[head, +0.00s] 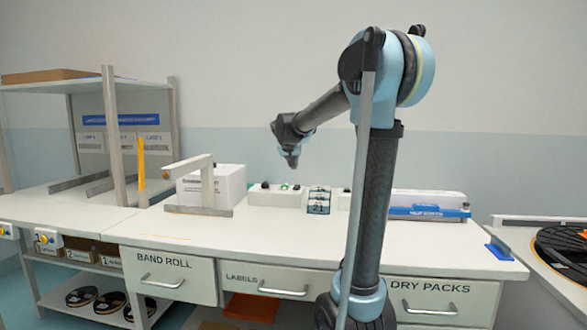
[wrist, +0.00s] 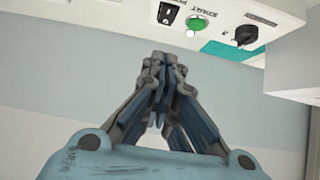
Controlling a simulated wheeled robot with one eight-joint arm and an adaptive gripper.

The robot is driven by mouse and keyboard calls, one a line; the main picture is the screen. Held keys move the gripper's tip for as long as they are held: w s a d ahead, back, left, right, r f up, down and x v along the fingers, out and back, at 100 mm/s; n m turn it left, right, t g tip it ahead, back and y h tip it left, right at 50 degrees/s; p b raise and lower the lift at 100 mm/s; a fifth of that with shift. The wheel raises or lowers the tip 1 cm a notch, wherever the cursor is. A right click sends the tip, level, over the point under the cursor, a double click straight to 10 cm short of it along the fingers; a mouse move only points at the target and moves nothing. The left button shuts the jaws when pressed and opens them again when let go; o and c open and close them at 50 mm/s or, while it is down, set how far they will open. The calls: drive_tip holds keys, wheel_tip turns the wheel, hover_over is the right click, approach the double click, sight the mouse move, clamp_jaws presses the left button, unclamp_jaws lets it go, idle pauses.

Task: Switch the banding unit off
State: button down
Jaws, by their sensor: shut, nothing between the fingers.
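The banding unit (head: 212,185) looks like a white box with small, unclear lettering, behind a pale metal arch on the bench. A low white control box (head: 276,195) stands right of it, with dark controls and a green button on top. The wrist view shows a white control panel at the top, with a black rocker switch (wrist: 167,13), a green button (wrist: 196,23) marked START and a black rotary knob (wrist: 246,35). I cannot read the rocker's position. My gripper (head: 292,164) is shut and empty above the control box; its closed fingertips (wrist: 162,58) appear below the panel, apart from it.
A small dark labelled block (head: 319,200) stands right of the control box. A metal shelf frame (head: 112,140) stands at left. Bare bench top (head: 235,232) lies in front.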

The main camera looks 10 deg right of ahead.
drive_tip(key=shift+w+r, duration=0.25)
drive_tip(key=shift+w, duration=0.3)
drive_tip(key=shift+f, duration=0.1)
hover_over(296, 187)
wheel_tip(296, 187, down, 6)
drive_tip(key=shift+s+r, duration=0.1)
drive_tip(key=shift+s, duration=0.05)
drive_tip(key=f, duration=0.3)
drive_tip(key=shift+w+d, duration=0.1)
drive_tip(key=shift+w, duration=0.15)
drive_tip(key=shift+f, duration=0.6)
drive_tip(key=shift+w, duration=0.1)
